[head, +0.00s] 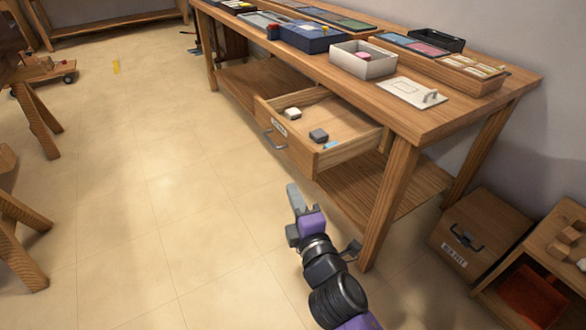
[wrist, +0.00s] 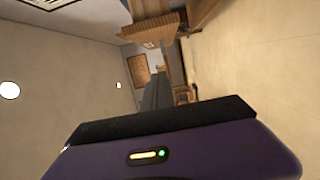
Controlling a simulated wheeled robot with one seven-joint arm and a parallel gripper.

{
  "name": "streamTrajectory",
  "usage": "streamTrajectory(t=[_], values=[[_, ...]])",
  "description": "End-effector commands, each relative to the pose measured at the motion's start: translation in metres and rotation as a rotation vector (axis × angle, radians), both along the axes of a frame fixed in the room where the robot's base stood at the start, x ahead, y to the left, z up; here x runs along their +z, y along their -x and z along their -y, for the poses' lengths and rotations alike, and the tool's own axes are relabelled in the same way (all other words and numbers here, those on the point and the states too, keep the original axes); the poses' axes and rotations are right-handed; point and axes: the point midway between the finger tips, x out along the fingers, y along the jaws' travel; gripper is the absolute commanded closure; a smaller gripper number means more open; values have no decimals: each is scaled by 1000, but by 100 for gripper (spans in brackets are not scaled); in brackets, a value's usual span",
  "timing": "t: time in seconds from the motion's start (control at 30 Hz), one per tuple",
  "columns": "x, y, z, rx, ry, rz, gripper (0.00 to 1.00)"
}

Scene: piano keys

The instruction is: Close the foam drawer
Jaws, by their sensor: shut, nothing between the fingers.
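The wooden foam drawer (head: 290,146) is pulled out from under the workbench in the head view. Its front carries a small label too small to read and a grey bar handle (head: 272,138). A whitish block (head: 292,113), a dark grey block (head: 318,135) and a small light-blue piece lie inside. My gripper (head: 294,190) is below and in front of the drawer front, apart from it, over the floor. It is shut and empty. In the wrist view its dark fingers (wrist: 155,92) lie together, and the drawer cannot be made out clearly there.
The workbench (head: 440,118) top holds a white open box (head: 363,60), a blue case (head: 311,36), a white plate with a handle (head: 412,92) and several trays. A front bench leg (head: 387,205) stands right of my gripper. A labelled wooden box (head: 478,232) sits right.

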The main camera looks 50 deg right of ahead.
Motion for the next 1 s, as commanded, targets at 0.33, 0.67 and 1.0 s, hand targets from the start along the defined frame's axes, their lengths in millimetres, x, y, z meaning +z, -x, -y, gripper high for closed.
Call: streamTrajectory(t=[0.33,0.67,1.0], values=[[1,-38,22,1,4,1,100],[1,-87,54,0,1,-1,100],[0,-76,84,3,1,0,100]])
